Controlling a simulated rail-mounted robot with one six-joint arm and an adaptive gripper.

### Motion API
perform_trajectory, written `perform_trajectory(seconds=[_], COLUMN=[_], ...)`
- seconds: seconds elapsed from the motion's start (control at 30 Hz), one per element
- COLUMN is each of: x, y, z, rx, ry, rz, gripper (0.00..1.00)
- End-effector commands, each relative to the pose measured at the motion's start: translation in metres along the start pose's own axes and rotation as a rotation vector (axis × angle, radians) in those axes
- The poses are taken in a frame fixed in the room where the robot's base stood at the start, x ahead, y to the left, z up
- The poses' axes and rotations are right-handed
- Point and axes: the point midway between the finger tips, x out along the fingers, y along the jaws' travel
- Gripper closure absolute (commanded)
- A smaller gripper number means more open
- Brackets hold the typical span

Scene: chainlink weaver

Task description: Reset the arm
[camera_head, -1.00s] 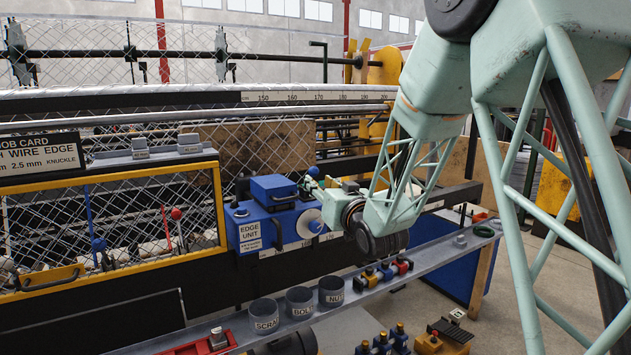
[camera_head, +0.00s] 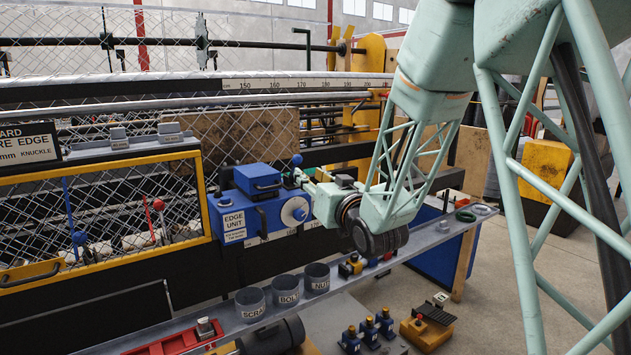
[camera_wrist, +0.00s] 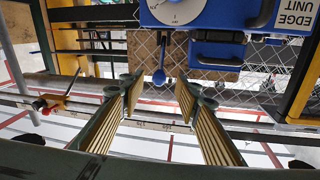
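My gripper (camera_wrist: 160,92) is open and empty in the wrist view, its two ribbed pads apart. In the head view my gripper (camera_head: 303,178) is small, at the right end of the blue edge unit (camera_head: 258,208), and its fingers are hard to make out. A blue ball knob (camera_head: 297,160) stands just above it. In the wrist view the blue knob (camera_wrist: 158,78) shows between and beyond the fingertips, with nothing gripped. The edge unit's white dial (camera_wrist: 178,10) is at the top of the wrist view.
A grey shelf (camera_head: 220,327) runs along the front with cups marked scrap (camera_head: 250,304), bolt (camera_head: 285,290) and nut (camera_head: 316,278). Chain-link mesh (camera_head: 90,205) and a yellow-framed guard (camera_head: 208,200) lie left. Blue-and-yellow fittings (camera_head: 367,332) sit below. Open floor (camera_head: 490,290) lies right.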

Motion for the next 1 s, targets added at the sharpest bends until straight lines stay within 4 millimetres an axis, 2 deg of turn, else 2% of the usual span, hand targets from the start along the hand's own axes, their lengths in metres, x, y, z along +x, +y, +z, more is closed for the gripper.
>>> perform_trajectory(seconds=[0.27, 0.47, 0.77, 1.0], x=[-0.011, -0.03, -0.072, -0.112], y=[0.009, 0.023, 0.044, 0.059], z=[-0.007, -0.016, -0.026, -0.032], rx=[-0.01, -0.026, -0.041, -0.048], ry=[-0.038, -0.102, -0.216, -0.307], rz=[0.029, 0.075, 0.152, 0.21], gripper=[0.7, 0.7, 0.7, 0.7])
